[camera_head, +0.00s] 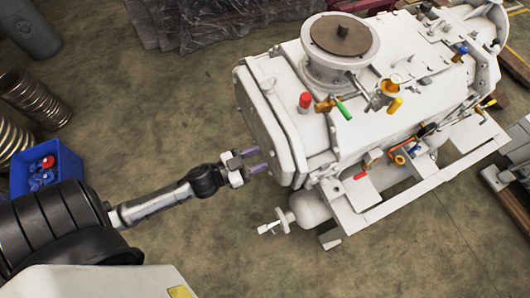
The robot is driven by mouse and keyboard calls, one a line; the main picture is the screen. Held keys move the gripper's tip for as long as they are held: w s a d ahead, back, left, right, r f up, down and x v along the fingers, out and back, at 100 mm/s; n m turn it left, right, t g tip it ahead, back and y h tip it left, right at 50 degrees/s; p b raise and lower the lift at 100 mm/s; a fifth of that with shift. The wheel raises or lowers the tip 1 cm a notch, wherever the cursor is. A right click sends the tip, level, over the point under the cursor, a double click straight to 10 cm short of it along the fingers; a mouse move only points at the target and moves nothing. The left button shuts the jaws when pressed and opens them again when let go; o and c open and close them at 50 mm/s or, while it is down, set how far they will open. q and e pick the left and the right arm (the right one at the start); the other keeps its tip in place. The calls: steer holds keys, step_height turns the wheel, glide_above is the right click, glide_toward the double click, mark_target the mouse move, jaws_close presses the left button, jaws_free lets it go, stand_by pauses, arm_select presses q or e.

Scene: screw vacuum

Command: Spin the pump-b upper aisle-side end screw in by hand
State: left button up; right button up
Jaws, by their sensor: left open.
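The white pump (420,80) stands on a white frame in the middle and right of the head view. Its flat end cover (262,125) faces left, towards my arm. My left gripper (259,160) is open, with its two purplish fingers at the lower part of that cover. I cannot tell whether the fingertips touch the cover or stop just short of it. No end screw can be made out at this size, and any screw between the fingers is hidden. My right gripper is not in view.
A blue bin (47,172) with blue and red parts stands at the left, beside metal hoses (36,97). A valve with a handle (270,228) sticks out low beside the pump. Plastic-wrapped goods (215,25) lie behind.

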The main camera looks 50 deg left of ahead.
mark_target(272, 153)
arm_select(q)
steer(key=shift+x, duration=1.4)
steer(key=shift+c, duration=0.4)
jaws_close()
